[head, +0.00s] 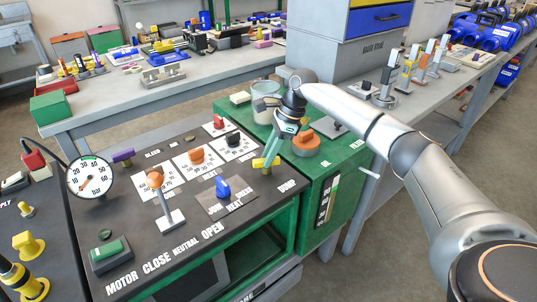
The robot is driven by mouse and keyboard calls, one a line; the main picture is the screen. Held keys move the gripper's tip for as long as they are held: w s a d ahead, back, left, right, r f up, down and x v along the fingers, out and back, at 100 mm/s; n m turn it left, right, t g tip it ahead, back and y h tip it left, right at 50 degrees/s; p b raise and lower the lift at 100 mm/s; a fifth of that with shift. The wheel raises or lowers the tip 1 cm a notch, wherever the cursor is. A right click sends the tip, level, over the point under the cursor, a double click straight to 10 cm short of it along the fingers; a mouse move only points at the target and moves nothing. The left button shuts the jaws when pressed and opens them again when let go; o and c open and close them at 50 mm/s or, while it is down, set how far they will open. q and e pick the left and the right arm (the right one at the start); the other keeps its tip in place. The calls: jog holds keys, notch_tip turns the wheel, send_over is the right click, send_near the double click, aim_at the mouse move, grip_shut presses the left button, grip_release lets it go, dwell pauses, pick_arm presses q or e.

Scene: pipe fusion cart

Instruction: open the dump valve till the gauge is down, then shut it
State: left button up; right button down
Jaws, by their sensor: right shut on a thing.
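The dump valve has a yellow handle (261,163) on the right side of the black control panel, beside the printed word DUMP. My right gripper (274,151) reaches down from the upper right and is shut on this handle, hiding its upper part. The round white pressure gauge (90,177) stands at the left of the panel, with a scale up to 60 bar. Its needle is too small to read surely. My left gripper is not in view.
Several knobs, a blue knob (223,187) and a green button (110,252) share the panel. An orange round knob (306,143) sits right of my gripper on the green cart. Cluttered grey benches (120,105) stand behind.

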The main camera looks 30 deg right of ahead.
jog(key=n+g, duration=0.1)
jog(key=n, duration=0.2)
jog(key=shift+w+n+b, duration=0.15)
jog(key=shift+n+b, duration=0.15)
jog(key=shift+b, duration=0.1)
jog(key=shift+n+g, duration=0.4)
jog(key=shift+n, duration=0.2)
jog(key=c, duration=0.8)
grip_release()
jog(key=shift+o, duration=0.2)
jog(key=shift+r, duration=0.1)
